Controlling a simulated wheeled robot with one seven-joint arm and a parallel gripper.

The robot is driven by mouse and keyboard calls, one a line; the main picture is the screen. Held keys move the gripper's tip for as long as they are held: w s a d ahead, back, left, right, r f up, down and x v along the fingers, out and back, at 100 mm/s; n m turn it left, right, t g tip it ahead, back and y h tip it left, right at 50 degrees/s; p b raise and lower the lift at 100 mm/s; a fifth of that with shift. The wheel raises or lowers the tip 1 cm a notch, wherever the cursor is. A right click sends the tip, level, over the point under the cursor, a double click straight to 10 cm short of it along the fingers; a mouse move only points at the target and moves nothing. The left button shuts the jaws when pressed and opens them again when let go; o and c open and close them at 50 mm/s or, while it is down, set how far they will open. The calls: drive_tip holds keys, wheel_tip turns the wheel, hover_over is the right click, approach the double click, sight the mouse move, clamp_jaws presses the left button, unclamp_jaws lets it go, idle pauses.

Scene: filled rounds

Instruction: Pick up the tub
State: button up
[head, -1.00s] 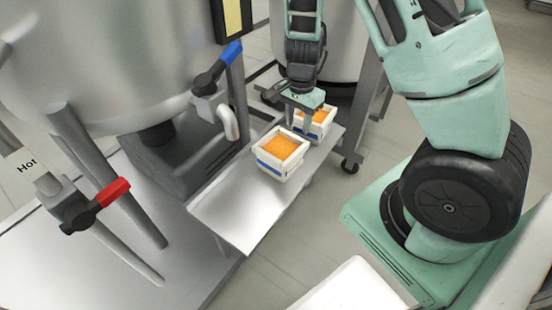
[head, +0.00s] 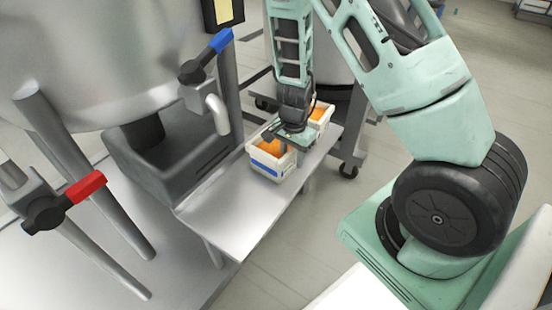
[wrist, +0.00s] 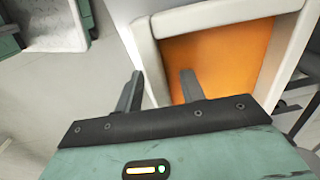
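A white square tub (head: 262,172) with a blue stripe and orange filling stands on the metal shelf (head: 232,215) in the head view. A second tub (head: 325,119) with orange filling stands just behind it to the right, partly hidden by my arm. My gripper (head: 287,148) is over the right side of the nearer tub and hides part of it. In the wrist view my gripper (wrist: 160,82) is open and empty. A tub wall (wrist: 150,62) runs between its fingers, one finger outside it and one over the orange filling (wrist: 220,55). Contact is not clear.
A large steel tank (head: 100,60) stands left of the shelf, with a blue-handled valve (head: 205,55) and spout (head: 217,113) close to the tubs. A red-handled valve (head: 70,200) is at lower left. The near part of the shelf is bare.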

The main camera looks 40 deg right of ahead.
drive_tip(key=shift+f, duration=0.65)
drive_tip(key=shift+r, duration=0.1)
clamp_jaws()
idle(0.8)
